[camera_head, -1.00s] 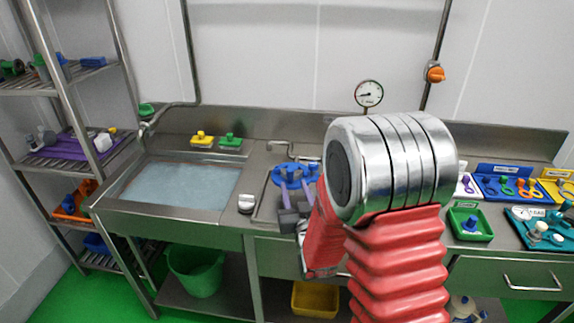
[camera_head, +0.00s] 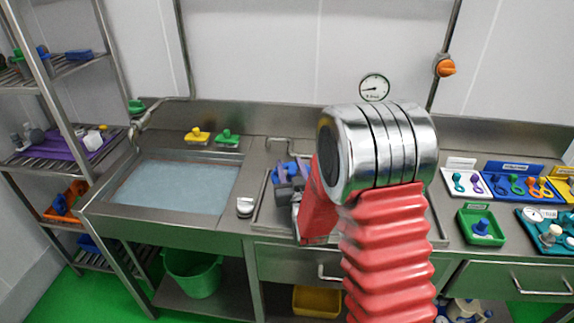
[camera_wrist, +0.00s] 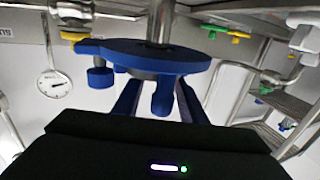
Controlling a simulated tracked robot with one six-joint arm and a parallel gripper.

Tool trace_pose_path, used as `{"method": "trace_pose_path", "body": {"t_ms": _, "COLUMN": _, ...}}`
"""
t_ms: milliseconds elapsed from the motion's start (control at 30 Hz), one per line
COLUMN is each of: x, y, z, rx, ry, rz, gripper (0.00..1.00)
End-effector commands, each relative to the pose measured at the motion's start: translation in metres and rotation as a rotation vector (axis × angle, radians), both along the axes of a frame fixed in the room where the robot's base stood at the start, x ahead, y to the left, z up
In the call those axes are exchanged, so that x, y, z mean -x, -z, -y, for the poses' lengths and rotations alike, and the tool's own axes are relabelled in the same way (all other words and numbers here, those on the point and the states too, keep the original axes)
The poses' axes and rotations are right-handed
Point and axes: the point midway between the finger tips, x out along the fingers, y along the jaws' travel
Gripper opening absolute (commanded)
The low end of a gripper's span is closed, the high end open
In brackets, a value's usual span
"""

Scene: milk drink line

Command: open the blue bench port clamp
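The blue bench port clamp (camera_head: 292,168) is at the back of the sink bench's right part, mostly hidden by my gripper in the head view. In the wrist view it is a flat blue disc (camera_wrist: 150,56) around a steel pipe, with a blue knob (camera_wrist: 100,76) at one side and a blue lug (camera_wrist: 163,96) toward me. My gripper (camera_head: 284,182) is at the clamp. In the wrist view its two fingers (camera_wrist: 158,98) are apart, one on each side of the lug. The lug looks closer to the right finger; contact cannot be told.
A steel tap (camera_head: 285,142) stands behind the clamp. A water-filled basin (camera_head: 180,186) lies left, with yellow (camera_head: 197,136) and green (camera_head: 228,139) clamps behind it. A white-topped knob (camera_head: 245,206) is left of my gripper. A green tray (camera_head: 480,228) stands right.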

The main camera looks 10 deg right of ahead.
Motion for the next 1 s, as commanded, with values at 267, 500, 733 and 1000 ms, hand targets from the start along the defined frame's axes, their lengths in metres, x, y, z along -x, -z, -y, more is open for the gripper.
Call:
{"method": "trace_pose_path", "body": {"t_ms": 267, "x": 0.0000, "y": 0.0000, "z": -0.0055, "rx": 0.000, "ry": -0.009, "rz": 0.000, "gripper": 0.35}}
{"method": "trace_pose_path", "body": {"t_ms": 500, "x": 0.0001, "y": -0.0001, "z": -0.0068, "rx": 0.000, "ry": -0.011, "rz": 0.000, "gripper": 0.18}}
{"method": "trace_pose_path", "body": {"t_ms": 733, "x": 0.0001, "y": -0.0001, "z": -0.0072, "rx": 0.000, "ry": -0.012, "rz": 0.000, "gripper": 0.02}}
{"method": "trace_pose_path", "body": {"t_ms": 1000, "x": 0.0002, "y": 0.0000, "z": -0.0076, "rx": 0.000, "ry": -0.012, "rz": 0.000, "gripper": 0.00}}
